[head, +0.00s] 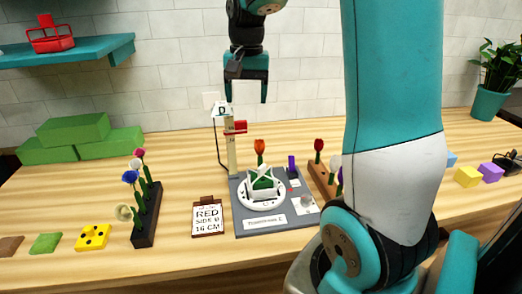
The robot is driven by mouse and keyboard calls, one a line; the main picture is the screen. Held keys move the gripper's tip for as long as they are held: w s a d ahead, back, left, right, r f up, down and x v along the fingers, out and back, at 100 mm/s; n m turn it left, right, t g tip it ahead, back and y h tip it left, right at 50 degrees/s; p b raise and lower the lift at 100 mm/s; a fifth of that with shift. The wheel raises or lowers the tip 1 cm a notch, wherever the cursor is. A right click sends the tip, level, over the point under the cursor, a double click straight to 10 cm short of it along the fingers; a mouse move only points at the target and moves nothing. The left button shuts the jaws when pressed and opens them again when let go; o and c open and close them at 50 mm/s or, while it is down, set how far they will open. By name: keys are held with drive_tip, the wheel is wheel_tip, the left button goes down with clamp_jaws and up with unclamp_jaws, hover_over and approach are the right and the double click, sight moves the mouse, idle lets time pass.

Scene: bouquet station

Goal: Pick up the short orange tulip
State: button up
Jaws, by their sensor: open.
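An orange tulip (260,147) stands upright at the grey station (250,222), its stem rising from a green wrapped piece (265,183) on a white round plate (244,197). I cannot tell how its stem is held or how its length compares. A red tulip (319,146) stands to its right in a brown rack (318,178), partly hidden by my arm. My gripper (247,98) is open and empty, pointing down, above the orange tulip and slightly left of it in the picture.
A post (231,150) with a red slider (236,127) stands behind the station, below my gripper. A clipboard (208,217) reads "RED SIDE B 16 CM". A black rack (147,222) of flowers stands left. Green blocks (73,130) lie at the back left.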

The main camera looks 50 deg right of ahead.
drive_tip(key=d+m, duration=0.2)
drive_tip(key=d, duration=0.3)
drive_tip(key=p, duration=0.2)
approach(260, 148)
drive_tip(key=f, duration=0.1)
drive_tip(key=w+d+f, duration=0.1)
drive_tip(key=f, duration=0.3)
drive_tip(key=shift+w+d, duration=0.2)
drive_tip(key=shift+w+a+f+p, duration=0.1)
drive_tip(key=shift+f+p, duration=0.55)
drive_tip(key=shift+f, duration=0.85)
drive_tip(key=shift+a+f+p, duration=0.1)
drive_tip(key=shift+f+p, duration=0.5)
drive_tip(key=shift+f, duration=0.95)
drive_tip(key=c, duration=0.8)
